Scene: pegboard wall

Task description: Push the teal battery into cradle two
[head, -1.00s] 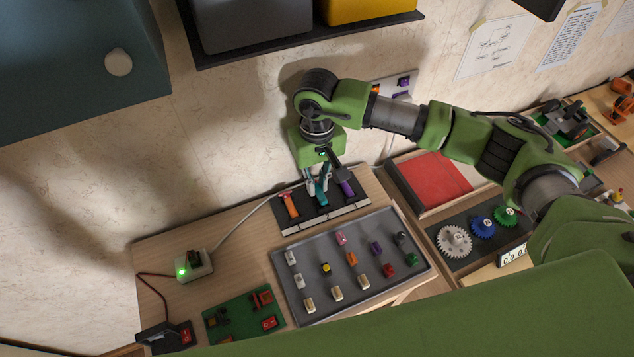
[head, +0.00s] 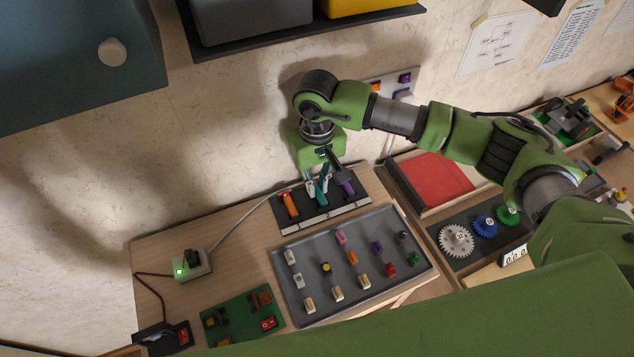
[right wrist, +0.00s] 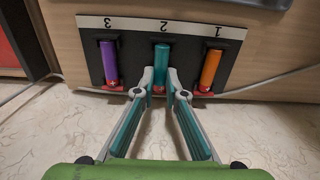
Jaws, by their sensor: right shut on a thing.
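The teal battery (right wrist: 161,66) lies at cradle two of the black battery holder (right wrist: 133,57), between the purple battery (right wrist: 109,62) in slot 3 and the orange battery (right wrist: 211,68) in slot 1. My right gripper (right wrist: 161,84) is shut on the lower end of the teal battery, with a finger on each side. A bit of red shows at the battery's end between the fingertips. In the head view my right gripper (head: 318,188) reaches down over the holder (head: 325,213) and partly hides the teal battery. My left gripper is not in view.
A grey tray (head: 318,303) of small parts lies just in front of the holder. A white box with a green light (head: 192,266) stands to the left, its cable running towards the holder. A red pad (head: 437,178) and gears (head: 457,241) are to the right.

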